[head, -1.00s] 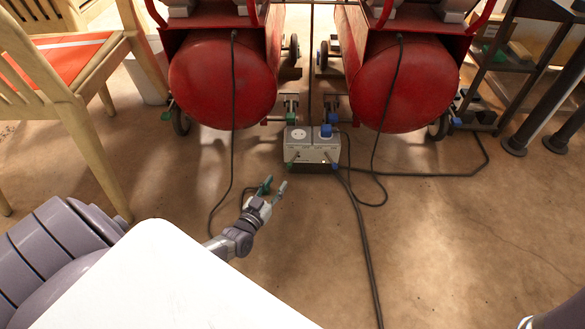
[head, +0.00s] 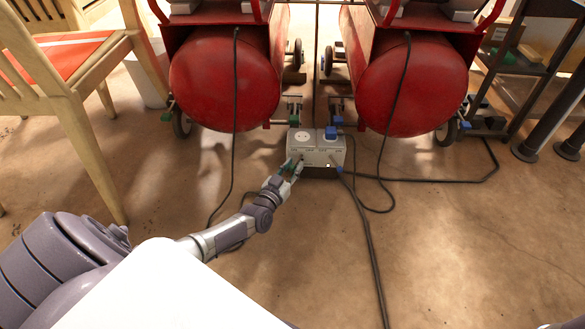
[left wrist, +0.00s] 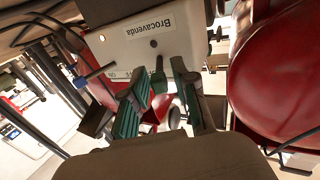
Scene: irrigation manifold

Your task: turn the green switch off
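The grey-white power box (head: 330,156) stands on the floor between two red tanks. It also fills the top of the left wrist view (left wrist: 120,42), its lettering upside down. The green switch (left wrist: 158,76) is a small lever on its front panel. A blue switch lever (left wrist: 98,72) sits to its left in the wrist view. My left gripper (head: 293,167) is at the left part of the box front. In the wrist view its green-padded fingers (left wrist: 159,80) are apart, with the green lever between their tips. I cannot tell whether either finger touches it. My right gripper is out of view.
The red tanks (head: 225,85) and (head: 412,85) stand close behind the box. A blue plug (head: 331,132) is in its top right socket. Black cables (head: 366,235) run over the floor. A wooden chair (head: 85,130) is at left, a dark shelf (head: 510,70) at right.

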